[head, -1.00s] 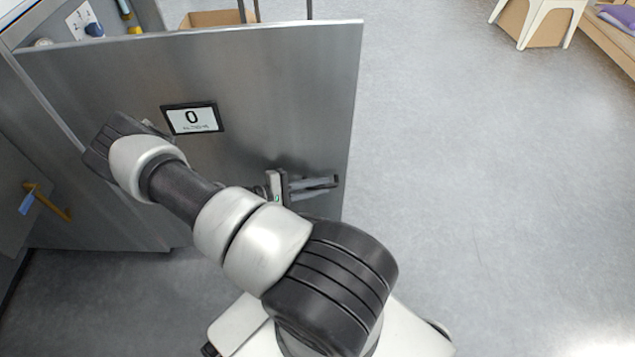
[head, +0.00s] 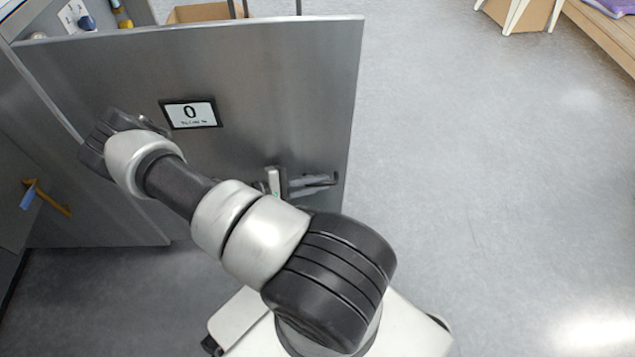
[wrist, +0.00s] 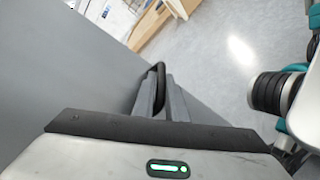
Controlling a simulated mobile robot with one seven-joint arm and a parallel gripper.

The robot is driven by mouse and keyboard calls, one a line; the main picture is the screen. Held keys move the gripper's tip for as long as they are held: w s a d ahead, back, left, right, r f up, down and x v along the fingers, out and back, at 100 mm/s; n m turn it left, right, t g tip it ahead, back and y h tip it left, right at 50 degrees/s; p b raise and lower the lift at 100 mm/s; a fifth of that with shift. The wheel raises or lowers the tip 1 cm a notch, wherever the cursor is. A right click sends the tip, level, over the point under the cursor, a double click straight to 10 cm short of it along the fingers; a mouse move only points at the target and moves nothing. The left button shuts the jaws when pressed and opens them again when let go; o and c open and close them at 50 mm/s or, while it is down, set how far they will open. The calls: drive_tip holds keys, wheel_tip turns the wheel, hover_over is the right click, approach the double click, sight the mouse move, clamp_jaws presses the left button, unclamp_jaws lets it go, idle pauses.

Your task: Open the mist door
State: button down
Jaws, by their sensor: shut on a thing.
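The mist door is a large grey metal panel (head: 270,90) with a black-framed "0" label (head: 190,114). In the head view it stands swung out, its free right edge over open floor. In the wrist view it is the grey surface (wrist: 70,75) on the left. My gripper (head: 325,181) is low near the door's free edge, partly behind my arm. In the wrist view, my gripper (wrist: 160,90) is shut on the dark door handle (wrist: 157,70), whose curved end shows beyond the fingertips. The rest of the handle is hidden by the fingers.
A grey cabinet front with a yellow handle (head: 45,197) and blue tag is at the left. A cardboard box (head: 200,13) is behind the door. Wooden furniture (head: 600,35) stands at the top right. The floor (head: 480,180) right of the door is clear.

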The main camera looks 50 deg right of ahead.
drive_tip(key=c, duration=2.1)
unclamp_jaws()
drive_tip(key=shift+w+a+f, duration=0.15)
drive_tip(key=shift+w+f, duration=0.05)
drive_tip(key=shift+f, duration=0.05)
drive_tip(key=shift+r, duration=0.1)
drive_tip(key=p+v, duration=0.2)
drive_tip(key=v, duration=1.5)
drive_tip(key=shift+a, duration=0.2)
drive_tip(key=shift+r, duration=0.1)
